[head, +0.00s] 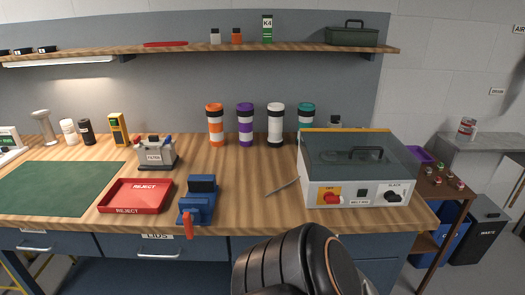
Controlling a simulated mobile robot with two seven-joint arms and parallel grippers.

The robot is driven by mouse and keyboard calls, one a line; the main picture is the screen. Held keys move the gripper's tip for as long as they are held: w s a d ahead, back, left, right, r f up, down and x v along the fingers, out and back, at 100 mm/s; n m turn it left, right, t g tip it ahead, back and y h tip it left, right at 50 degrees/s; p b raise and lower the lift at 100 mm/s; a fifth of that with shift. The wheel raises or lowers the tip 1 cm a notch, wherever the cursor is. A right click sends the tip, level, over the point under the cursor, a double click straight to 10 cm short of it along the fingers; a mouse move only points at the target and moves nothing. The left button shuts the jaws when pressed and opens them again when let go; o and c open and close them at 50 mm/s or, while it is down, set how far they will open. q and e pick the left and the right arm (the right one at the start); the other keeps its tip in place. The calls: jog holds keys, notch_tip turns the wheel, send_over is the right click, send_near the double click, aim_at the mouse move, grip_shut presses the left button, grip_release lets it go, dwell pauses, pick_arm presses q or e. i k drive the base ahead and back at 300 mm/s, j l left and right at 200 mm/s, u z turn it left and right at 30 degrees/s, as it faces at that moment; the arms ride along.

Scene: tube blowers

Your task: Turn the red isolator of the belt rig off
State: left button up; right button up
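The belt rig (313,191) is a light box with a dark grey lid (330,155) and a black handle, on the right end of the bench. Its red isolator (332,198) is a red knob on a yellow plate, at the left of the front face. Small lettering shows above the knob, but I cannot tell which way the knob is turned. A black knob (394,197) sits at the right of the same face. Neither gripper shows. A dark, rounded link of my arm fills the bottom middle, below and left of the isolator, apart from the rig.
A thin metal tool (283,187) lies left of the rig. A blue vice (198,205) and a red reject tray (135,196) stand farther left. Several coloured tubes, including a white one (275,128), stand behind. A shelf (200,53) runs above. The bench front between vice and rig is mostly clear.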

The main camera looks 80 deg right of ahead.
aim_at(330, 198)
jog(key=z, duration=3.2)
